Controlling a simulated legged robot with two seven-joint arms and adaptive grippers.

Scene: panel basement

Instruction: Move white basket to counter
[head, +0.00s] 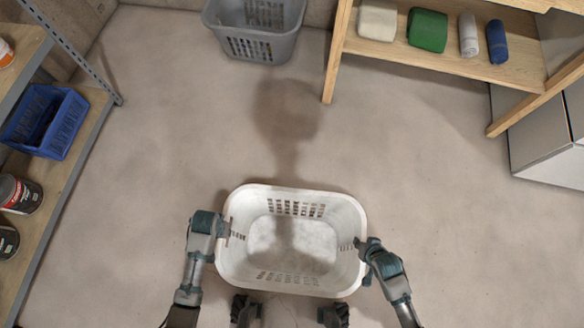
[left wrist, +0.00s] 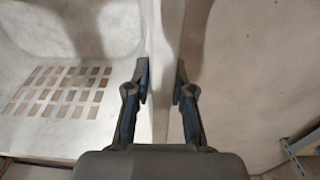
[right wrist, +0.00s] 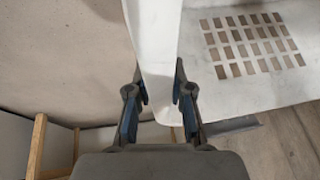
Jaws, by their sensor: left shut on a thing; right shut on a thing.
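The white basket (head: 291,193) is in front of me at the bottom middle of the head view, upright and empty, with slotted sides. My left gripper (head: 228,229) is shut on its left rim. In the left wrist view, the fingers (left wrist: 162,85) sit on either side of the white basket wall (left wrist: 160,40). My right gripper (head: 362,247) is shut on the right rim. In the right wrist view, its fingers (right wrist: 160,88) sit on either side of the basket wall (right wrist: 157,40). I cannot make out a counter for certain.
A grey basket (head: 258,48) stands on the floor at the back. A wooden shelf (head: 440,62) with rolled towels is at back right, beside a grey-white cabinet (head: 545,135). A shelf at left holds a blue crate (head: 68,125) and cans (head: 18,194). Floor between is clear.

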